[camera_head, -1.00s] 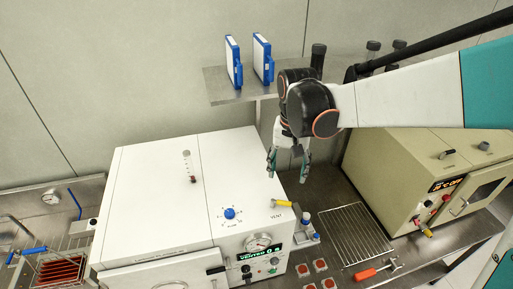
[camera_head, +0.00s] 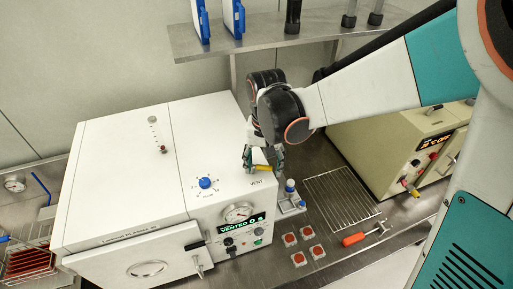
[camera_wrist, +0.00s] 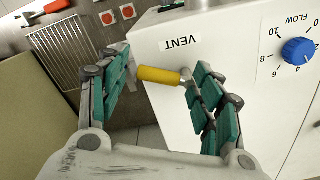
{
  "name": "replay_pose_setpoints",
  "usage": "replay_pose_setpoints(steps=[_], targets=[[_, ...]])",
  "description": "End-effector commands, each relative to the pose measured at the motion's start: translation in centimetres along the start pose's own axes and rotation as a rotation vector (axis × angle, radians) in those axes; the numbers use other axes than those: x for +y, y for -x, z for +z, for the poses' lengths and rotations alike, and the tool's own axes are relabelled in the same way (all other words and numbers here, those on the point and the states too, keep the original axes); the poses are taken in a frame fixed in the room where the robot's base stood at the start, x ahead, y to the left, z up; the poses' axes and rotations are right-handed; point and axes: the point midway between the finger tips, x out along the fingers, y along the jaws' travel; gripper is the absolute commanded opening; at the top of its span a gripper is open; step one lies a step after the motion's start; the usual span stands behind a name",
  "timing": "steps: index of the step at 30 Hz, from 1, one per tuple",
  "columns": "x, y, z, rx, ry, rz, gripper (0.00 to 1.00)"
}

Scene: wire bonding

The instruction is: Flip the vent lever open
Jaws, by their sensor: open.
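The vent lever has a yellow handle (camera_head: 262,168) on the top of the white plasma machine (camera_head: 130,185), near its right edge by the VENT label. In the wrist view the yellow handle (camera_wrist: 158,75) points left from a short metal rod. My gripper (camera_head: 264,163) is open around the lever, and in the wrist view its teal-padded fingers (camera_wrist: 157,68) stand on either side of it. The rod end lies close to the right finger; I cannot tell whether they touch. The fingers partly hide the lever in the head view.
A blue flow knob (camera_head: 205,183) stands left of the lever. Small bottles (camera_head: 291,190), a wire rack (camera_head: 340,205) and a red-handled tool (camera_head: 354,239) lie right of the machine. A beige oven (camera_head: 390,150) and a shelf (camera_head: 270,45) are beyond.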

Motion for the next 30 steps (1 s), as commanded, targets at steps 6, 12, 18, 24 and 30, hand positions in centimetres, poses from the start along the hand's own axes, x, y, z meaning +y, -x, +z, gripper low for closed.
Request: replay_pose_setpoints(steps=[6, 12, 18, 24, 30], targets=[[0.03, -0.01, 0.00, 0.000, -0.001, 0.000, 0.60], [0.04, -0.01, -0.01, 0.000, -0.001, 0.000, 0.21], [0.05, -0.02, -0.02, 0.000, 0.001, 0.000, 0.16], [0.07, -0.13, -0.17, 0.000, 0.040, 0.000, 0.16], [0.08, -0.22, -0.58, 0.000, 0.150, 0.000, 0.16]])
